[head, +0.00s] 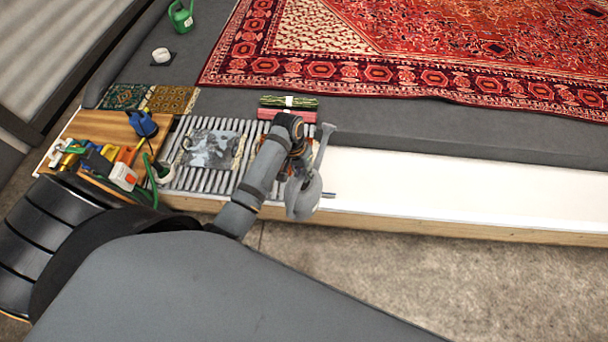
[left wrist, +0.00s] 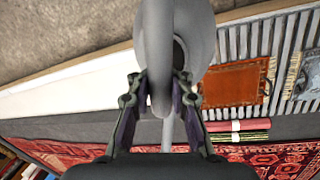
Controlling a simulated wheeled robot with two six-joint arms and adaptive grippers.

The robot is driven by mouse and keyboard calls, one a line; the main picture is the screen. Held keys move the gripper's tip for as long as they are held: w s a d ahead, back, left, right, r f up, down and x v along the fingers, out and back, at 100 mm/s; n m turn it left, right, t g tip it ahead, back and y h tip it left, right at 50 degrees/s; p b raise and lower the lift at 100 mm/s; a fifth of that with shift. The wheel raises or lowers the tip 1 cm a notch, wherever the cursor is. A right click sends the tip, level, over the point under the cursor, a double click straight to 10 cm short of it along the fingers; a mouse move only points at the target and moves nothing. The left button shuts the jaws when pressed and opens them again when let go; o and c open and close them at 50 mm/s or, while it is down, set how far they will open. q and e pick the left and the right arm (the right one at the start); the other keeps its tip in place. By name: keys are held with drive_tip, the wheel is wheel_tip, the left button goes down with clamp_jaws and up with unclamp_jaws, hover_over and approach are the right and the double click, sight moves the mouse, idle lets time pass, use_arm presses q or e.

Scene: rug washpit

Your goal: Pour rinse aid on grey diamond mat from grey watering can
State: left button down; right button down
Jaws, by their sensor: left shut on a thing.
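The grey watering can (head: 304,200) hangs at the right end of the slatted rack in the head view, its long spout pointing up the picture. My left gripper (head: 297,163) is shut on its handle; in the left wrist view the fingers (left wrist: 160,88) close around the handle, and the can body (left wrist: 168,35) fills the upper middle. A grey patterned mat (head: 212,149) lies flat on the slats, left of the can and apart from it. It also shows at the right edge of the left wrist view (left wrist: 309,75). My right gripper is not in view.
An orange-brown mat (left wrist: 234,83) lies on the slats, mostly hidden behind my arm in the head view. Rolled mats (head: 289,102) lie behind. A blue can (head: 142,124) and tools crowd the wooden board at left. A green can (head: 181,17) stands farther back. The white surface (head: 450,190) is clear.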

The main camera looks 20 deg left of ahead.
use_arm(q)
drive_tip(key=w+a+r+n+t+y+p, duration=0.2)
drive_tip(key=w+a+n+p, duration=0.5)
drive_tip(key=w+a+n, duration=0.7)
drive_tip(key=r+n, duration=0.1)
drive_tip(key=n, duration=0.3)
drive_tip(key=shift+a+p, duration=0.25)
drive_tip(key=shift+p, duration=0.05)
drive_tip(key=shift+w, duration=0.1)
